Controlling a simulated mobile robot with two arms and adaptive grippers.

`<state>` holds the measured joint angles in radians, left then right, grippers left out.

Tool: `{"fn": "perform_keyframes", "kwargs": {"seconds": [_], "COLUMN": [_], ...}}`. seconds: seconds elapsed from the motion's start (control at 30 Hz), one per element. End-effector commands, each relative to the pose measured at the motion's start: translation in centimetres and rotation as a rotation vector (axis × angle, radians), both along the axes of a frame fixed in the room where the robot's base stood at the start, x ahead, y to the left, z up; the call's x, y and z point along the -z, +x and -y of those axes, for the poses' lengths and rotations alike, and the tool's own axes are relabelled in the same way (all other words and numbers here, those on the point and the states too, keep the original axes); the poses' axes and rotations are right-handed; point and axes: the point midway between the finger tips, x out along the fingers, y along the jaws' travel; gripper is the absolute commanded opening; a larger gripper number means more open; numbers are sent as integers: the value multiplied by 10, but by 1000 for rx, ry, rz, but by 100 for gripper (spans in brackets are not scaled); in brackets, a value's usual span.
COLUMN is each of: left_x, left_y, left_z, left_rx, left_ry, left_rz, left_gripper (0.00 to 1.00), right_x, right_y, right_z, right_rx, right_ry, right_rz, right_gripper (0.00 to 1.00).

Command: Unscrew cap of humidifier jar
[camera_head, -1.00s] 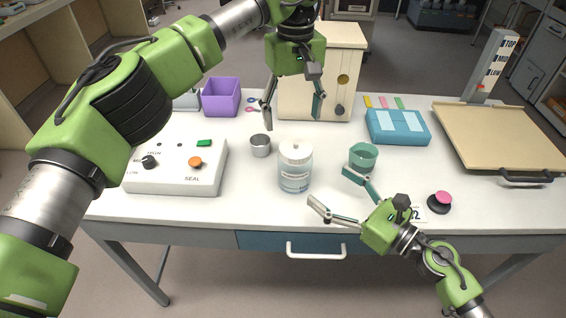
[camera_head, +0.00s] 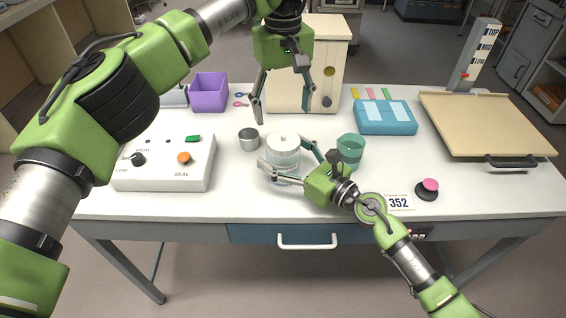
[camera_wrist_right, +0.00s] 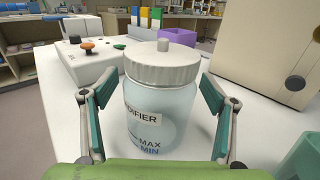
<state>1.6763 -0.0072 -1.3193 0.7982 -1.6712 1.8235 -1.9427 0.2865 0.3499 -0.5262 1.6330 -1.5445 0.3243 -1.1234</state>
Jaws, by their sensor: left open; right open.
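The humidifier jar (camera_wrist_right: 158,112) stands upright on the table, a clear jar with a label and level marks. Its white ribbed cap (camera_head: 283,143) is on top, with a small knob; the cap also shows in the right wrist view (camera_wrist_right: 162,64). My right gripper (camera_head: 289,158) is open at table height, its fingers on either side of the jar body; in the right wrist view gaps show between fingers and jar. My left gripper (camera_head: 284,116) is open and empty, pointing down above and slightly behind the cap. The jar's lower part is partly hidden by my right gripper in the head view.
A metal cup (camera_head: 249,139) is left of the jar and a green cup (camera_head: 351,148) right of it. A control box (camera_head: 165,170) stands at left, a cream cabinet (camera_head: 330,62) behind.

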Motion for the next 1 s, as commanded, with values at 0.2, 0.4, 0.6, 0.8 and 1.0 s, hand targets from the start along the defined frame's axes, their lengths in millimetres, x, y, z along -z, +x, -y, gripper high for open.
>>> {"fn": "perform_keyframes", "kwargs": {"seconds": [0.2,0.4,0.6,0.8,1.0], "left_x": [0,0,0,0,0], "left_y": [0,0,0,0,1], "left_z": [0,0,0,0,0], "left_rx": [0,0,76,357,632], "left_ry": [0,0,1,2,0], "left_rz": [0,0,1,1,2], "left_gripper": [68,68,68,68,68], "right_x": [0,0,0,1,1], "right_y": [0,0,0,0,0], "right_z": [0,0,0,1,0], "right_rx": [0,0,0,0,0], "right_ry": [0,0,0,-1,0], "right_rz": [0,0,0,-1,-1], "right_gripper": [63,11,0,0,0]}}
